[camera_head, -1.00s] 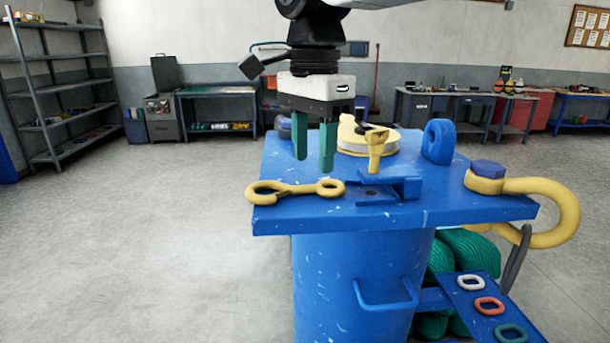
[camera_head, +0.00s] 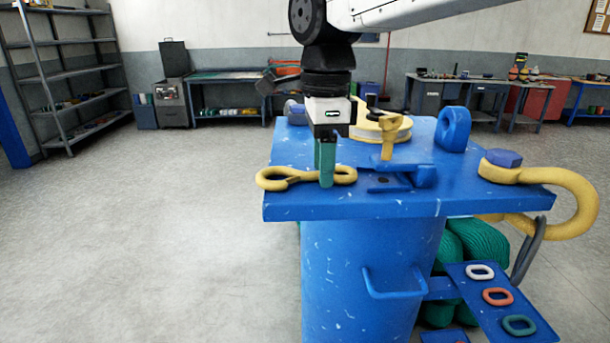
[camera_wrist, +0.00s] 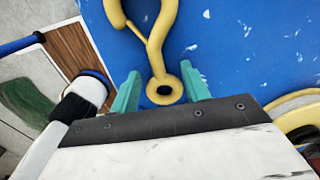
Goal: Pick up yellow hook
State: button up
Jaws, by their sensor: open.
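The yellow hook (camera_head: 284,178) lies flat along the front left edge of the blue table top (camera_head: 400,206). Its open hook end is on the left and its round eye is on the right. My gripper (camera_head: 326,170) points down over the eye end, with its green fingers overlapping the hook in the head view. In the wrist view, the open fingers (camera_wrist: 160,92) stand on either side of the hook's eye (camera_wrist: 165,88). The hook's curved end runs out of the top of that view. Contact between fingers and hook cannot be told.
A blue bracket with a yellow handle (camera_head: 388,135) stands just right of the hook. Behind are a yellow-rimmed round spool (camera_head: 392,132) and a blue lug (camera_head: 452,130). A large yellow shackle (camera_head: 575,200) overhangs the right edge. Floor at left is clear.

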jog(key=shift+f, duration=0.1)
grip_shut()
dwell(1.4)
